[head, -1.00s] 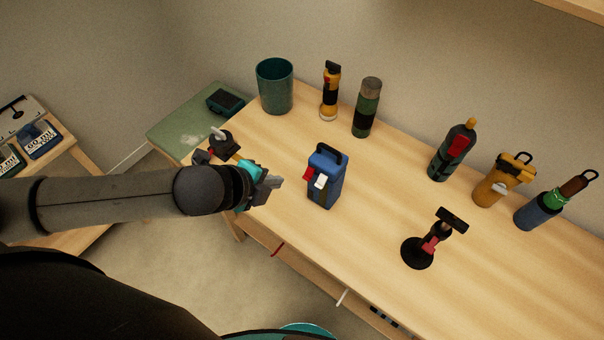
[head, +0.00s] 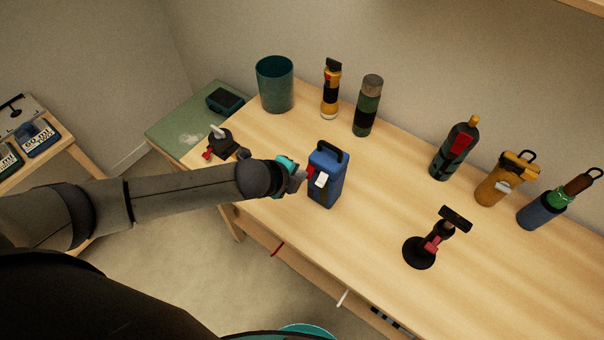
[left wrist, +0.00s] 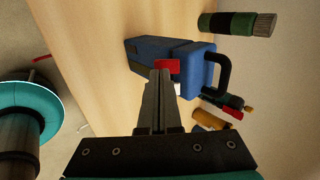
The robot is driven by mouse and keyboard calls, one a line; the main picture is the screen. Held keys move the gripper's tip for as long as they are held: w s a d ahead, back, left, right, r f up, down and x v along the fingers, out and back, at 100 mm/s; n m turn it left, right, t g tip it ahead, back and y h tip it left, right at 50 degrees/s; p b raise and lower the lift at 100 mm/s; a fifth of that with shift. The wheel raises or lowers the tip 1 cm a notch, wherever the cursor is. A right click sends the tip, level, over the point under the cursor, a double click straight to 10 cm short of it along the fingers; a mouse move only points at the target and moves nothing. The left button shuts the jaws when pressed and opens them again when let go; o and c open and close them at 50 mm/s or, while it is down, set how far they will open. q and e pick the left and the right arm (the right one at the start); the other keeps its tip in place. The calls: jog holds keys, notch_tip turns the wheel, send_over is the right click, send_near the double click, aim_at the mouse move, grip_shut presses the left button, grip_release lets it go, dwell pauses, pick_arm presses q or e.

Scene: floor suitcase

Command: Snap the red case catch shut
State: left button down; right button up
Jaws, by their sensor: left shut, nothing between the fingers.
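A blue case (head: 327,187) with a black top handle stands upright on the wooden table; it also shows in the left wrist view (left wrist: 191,53). Its red catch (head: 310,173) is on the side facing my left gripper, beside a white catch (head: 321,180). The red catch also shows in the left wrist view (left wrist: 167,66), just past the fingertips. My left gripper (head: 302,177) is shut and empty, its tips at or very near the red catch. I cannot tell whether they touch. Part of the catch is hidden by the fingers. My right gripper is not in view.
A teal cup (head: 275,84), a yellow flashlight (head: 331,90) and a green flask (head: 367,108) stand behind the case. Several bottles stand at the right. A black stand with a red lever (head: 422,250) is at the front right. The table between is clear.

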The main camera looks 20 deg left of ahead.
pick_arm(q)
jog(key=shift+w+d+f, duration=0.2)
jog(key=shift+w+f, duration=0.25)
jog(key=shift+w, duration=0.05)
jog(key=shift+f+t+b, duration=0.15)
jog(key=shift+t+b, duration=0.15)
jog(key=shift+b, duration=0.15)
